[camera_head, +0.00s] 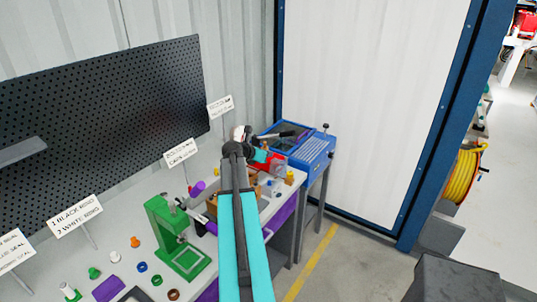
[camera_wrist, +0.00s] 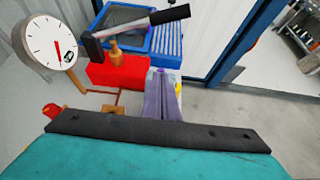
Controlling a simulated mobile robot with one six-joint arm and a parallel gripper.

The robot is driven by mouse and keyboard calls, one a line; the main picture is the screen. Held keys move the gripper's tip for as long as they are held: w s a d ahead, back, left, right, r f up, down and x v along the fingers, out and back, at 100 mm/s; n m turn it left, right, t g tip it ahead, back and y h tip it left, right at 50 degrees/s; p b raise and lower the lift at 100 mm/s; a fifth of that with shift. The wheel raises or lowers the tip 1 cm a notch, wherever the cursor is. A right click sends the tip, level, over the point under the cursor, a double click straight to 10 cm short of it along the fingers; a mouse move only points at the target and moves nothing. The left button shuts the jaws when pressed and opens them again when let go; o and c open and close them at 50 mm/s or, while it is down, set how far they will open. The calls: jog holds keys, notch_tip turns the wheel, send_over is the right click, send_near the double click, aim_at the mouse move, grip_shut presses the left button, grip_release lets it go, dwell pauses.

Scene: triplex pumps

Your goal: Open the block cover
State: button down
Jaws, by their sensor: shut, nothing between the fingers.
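I cannot tell for sure which part is the block cover. A red block (camera_wrist: 118,75) with a brass fitting (camera_wrist: 115,50) and a dark-handled lever (camera_wrist: 150,20) stands ahead in the wrist view. In the head view the red block (camera_head: 277,166) shows at the far end of the bench, partly behind my arm. My gripper (camera_wrist: 163,78) is shut and empty, just right of the red block in the wrist view. In the head view my arm hides the gripper.
A round white gauge (camera_wrist: 52,42) stands left of the block. A blue unit (camera_head: 318,148) stands behind it. A green press (camera_head: 172,235) and loose small parts lie on the bench (camera_head: 135,215). Floor at right is clear up to a grey box (camera_head: 455,282).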

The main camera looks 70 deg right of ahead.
jog(key=shift+a+r+p, duration=0.4)
jog(key=shift+r, duration=0.3)
jog(key=shift+a+r+p, duration=0.4)
jog(key=shift+r, duration=0.3)
jog(key=shift+f, duration=0.1)
